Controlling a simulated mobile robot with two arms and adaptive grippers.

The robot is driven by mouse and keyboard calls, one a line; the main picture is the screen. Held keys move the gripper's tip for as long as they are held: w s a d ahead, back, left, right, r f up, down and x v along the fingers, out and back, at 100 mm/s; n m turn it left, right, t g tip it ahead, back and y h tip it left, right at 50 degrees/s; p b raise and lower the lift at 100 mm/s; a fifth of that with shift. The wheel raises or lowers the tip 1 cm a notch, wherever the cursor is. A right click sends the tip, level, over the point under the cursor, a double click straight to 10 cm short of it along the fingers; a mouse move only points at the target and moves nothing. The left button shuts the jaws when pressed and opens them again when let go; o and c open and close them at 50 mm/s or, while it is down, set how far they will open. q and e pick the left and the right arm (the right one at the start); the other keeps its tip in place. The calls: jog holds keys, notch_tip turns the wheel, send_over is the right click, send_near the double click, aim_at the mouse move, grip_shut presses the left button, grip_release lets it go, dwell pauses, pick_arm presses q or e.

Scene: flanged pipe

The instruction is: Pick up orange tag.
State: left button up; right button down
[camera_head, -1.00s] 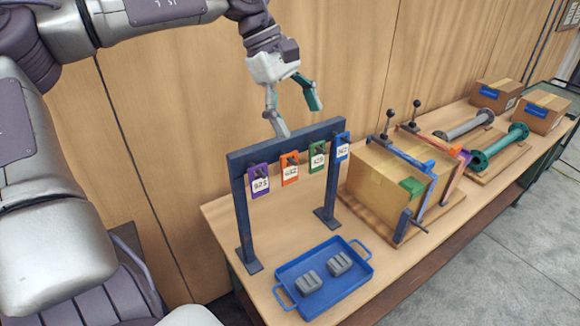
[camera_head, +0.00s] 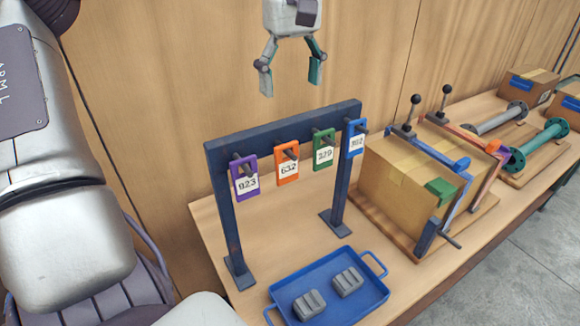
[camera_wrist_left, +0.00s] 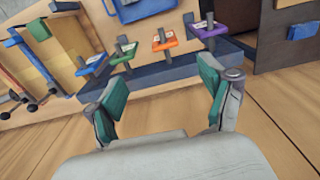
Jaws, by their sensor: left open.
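The orange tag (camera_head: 286,164), with a white label, hangs on a peg of the dark blue rack (camera_head: 280,138), between the purple tag (camera_head: 244,178) and the green tag (camera_head: 324,150). A blue tag (camera_head: 356,138) hangs at the right end. My left gripper (camera_head: 291,84) is open and empty, above and behind the rack's top bar. In the left wrist view the orange tag (camera_wrist_left: 165,41) shows beyond and between the open fingers (camera_wrist_left: 163,100), apart from them. My right gripper is not in view.
A blue tray (camera_head: 330,292) with two grey blocks stands in front of the rack. A clamped cardboard box (camera_head: 400,178) stands to its right. Pipes (camera_head: 540,146) and more boxes lie farther right. A wooden wall (camera_head: 180,110) rises behind.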

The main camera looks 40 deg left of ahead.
pick_arm(q)
jog(key=p, duration=0.1)
send_over(287, 145)
jog(key=f, duration=0.7)
jog(key=shift+w+d, duration=0.1)
jog(key=shift+d, duration=0.1)
jog(key=shift+w+f, duration=0.1)
jog(key=shift+f, duration=0.45)
jog(key=f, duration=0.1)
jog(key=f+p, duration=0.1)
jog(key=f, duration=0.1)
jog(key=f+p, duration=0.1)
jog(key=shift+s+a+f, duration=0.15)
jog(key=shift+s+a, duration=0.1)
jog(key=shift+a, duration=0.05)
jog(key=shift+w+f, duration=0.1)
jog(key=shift+f, duration=0.15)
jog(key=c, duration=1)
jog(key=shift+c, duration=0.2)
